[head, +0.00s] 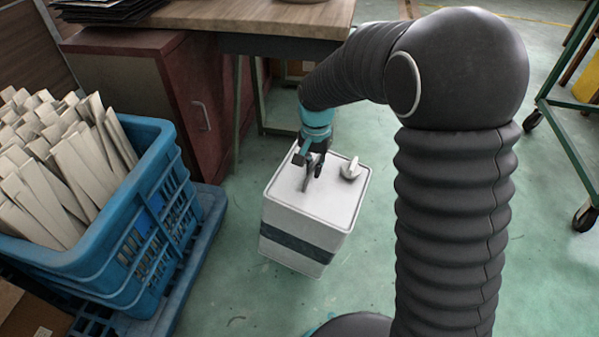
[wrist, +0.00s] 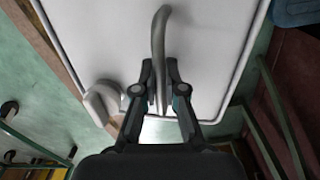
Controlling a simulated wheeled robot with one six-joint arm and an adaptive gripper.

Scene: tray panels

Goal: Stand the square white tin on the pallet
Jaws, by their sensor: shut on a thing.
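The square white tin (head: 305,222) has a dark band round its side, a grey handle and a pale spout or cap (head: 350,169) on top. It is upright in the middle of the head view; I cannot tell whether its base touches the floor. My gripper (head: 312,168) is over its top, shut on the handle (wrist: 159,40), which runs between the fingertips (wrist: 160,90) in the wrist view. The tin's white top (wrist: 100,40) fills much of that view. A blue pallet-like base (head: 205,235) lies at the left, under a crate; much of it is hidden.
A blue crate (head: 150,235) full of pale slats stands at the left. Behind the tin are a wooden-topped bench (head: 250,18) and a dark red cabinet (head: 150,85). A green wheeled frame (head: 565,140) stands at the right. Green floor shows between crate and tin.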

